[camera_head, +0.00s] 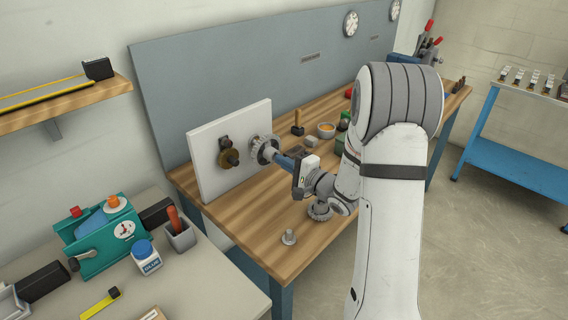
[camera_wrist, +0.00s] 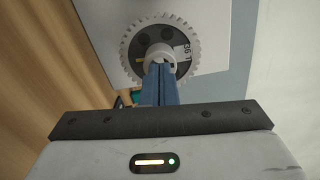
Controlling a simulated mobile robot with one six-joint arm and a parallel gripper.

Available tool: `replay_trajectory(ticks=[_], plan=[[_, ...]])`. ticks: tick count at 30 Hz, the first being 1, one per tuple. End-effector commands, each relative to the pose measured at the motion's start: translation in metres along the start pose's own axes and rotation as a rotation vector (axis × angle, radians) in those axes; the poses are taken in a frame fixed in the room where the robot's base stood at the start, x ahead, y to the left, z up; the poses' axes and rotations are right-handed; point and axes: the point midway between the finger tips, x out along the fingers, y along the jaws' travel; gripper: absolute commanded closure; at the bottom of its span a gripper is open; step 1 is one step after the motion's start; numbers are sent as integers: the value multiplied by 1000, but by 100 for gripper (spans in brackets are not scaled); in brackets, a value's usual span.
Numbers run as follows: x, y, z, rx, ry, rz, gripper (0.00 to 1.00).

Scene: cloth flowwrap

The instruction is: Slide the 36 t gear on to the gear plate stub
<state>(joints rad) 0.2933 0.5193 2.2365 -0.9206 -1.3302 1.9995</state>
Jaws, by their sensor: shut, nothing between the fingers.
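The 36 t gear (camera_head: 263,149) is a grey toothed gear at the right part of the upright white gear plate (camera_head: 207,170), its face toward my gripper. In the wrist view the gear (camera_wrist: 160,32) shows a dark web, a pale hub and a label that reads like 36 T. The stub behind it is hidden. My gripper (camera_head: 277,157) points at the gear from the right. In the wrist view its blue fingers (camera_wrist: 159,70) are together, with nothing between them, and the tips overlap the hub; I cannot tell whether they touch it.
A brass-coloured wheel (camera_head: 229,157) is on the plate left of the gear. Another grey gear (camera_head: 319,212) lies on the wooden bench (camera_head: 262,225) below my arm, with a small metal part (camera_head: 289,237) near the front edge.

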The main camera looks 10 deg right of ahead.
Motion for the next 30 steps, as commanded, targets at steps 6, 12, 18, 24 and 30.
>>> replay_trajectory(ticks=[6, 12, 18, 24, 30], plan=[[3, 0, 0, 0, 0, 0, 100], [7, 0, 0, 0, 0, 1, 100], [11, 0, 0, 0, 0, 0, 100], [8, -1, -1, -1, 1, -1, 100], [-7, -1, -2, 0, 3, 0, 100]])
